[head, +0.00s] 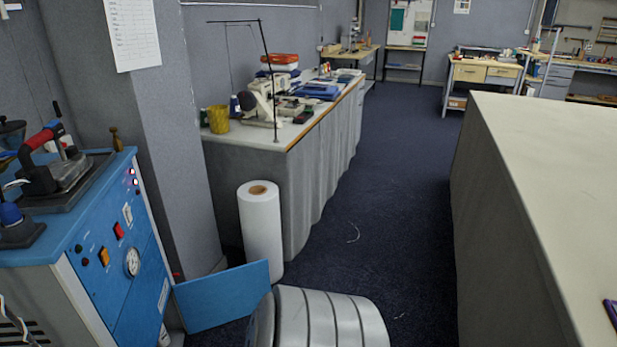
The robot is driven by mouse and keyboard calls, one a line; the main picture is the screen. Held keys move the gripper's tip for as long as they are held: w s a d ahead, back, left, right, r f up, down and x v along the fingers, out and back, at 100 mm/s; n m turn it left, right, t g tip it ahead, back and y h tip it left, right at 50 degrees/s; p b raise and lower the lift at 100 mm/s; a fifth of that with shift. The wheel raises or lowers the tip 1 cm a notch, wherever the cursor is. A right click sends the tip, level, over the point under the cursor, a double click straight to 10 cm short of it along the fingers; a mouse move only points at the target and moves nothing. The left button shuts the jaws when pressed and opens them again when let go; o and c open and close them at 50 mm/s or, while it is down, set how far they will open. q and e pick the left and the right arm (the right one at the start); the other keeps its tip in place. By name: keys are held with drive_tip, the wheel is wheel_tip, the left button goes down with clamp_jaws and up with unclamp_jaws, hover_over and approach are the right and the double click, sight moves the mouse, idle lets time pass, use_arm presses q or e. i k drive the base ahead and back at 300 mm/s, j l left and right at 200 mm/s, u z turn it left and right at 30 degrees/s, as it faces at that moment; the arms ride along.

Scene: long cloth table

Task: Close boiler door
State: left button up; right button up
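The boiler (95,250) is a blue and white cabinet at the left edge, with switches, small lights and a round gauge on its front. Its blue door (222,296) stands open at the lower right of the cabinet, swung out to the right. The door's flat face shows. The inside of the boiler behind the door is mostly out of sight.
An iron (55,160) rests on the boiler top. A white roll (261,230) stands on the floor behind the door. A cloth-draped table (325,140) with a sewing machine is behind it. A long cloth table (555,140) fills the right. Dark carpet between the tables is clear.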

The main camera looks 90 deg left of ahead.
sight(228, 297)
drive_tip(key=u, duration=1.75)
drive_tip(key=i+j+u, duration=0.3)
drive_tip(key=i, duration=0.25)
drive_tip(key=i+u, duration=0.3)
drive_tip(key=i, duration=0.2)
drive_tip(key=i+z, duration=0.15)
drive_tip(key=i, duration=3.3)
drive_tip(key=i+j+u, duration=0.1)
drive_tip(key=i+u, duration=0.9)
drive_tip(key=u, duration=0.2)
drive_tip(key=i+l+u, duration=0.4)
drive_tip(key=k+j+u, duration=0.1)
drive_tip(key=u, duration=3.3)
drive_tip(key=k+j+z, duration=0.1)
drive_tip(key=j+z, duration=0.15)
drive_tip(key=z, duration=0.15)
drive_tip(key=k+j+z, duration=0.15)
drive_tip(key=z, duration=0.2)
drive_tip(key=k+j, duration=0.05)
drive_tip(key=j, duration=0.05)
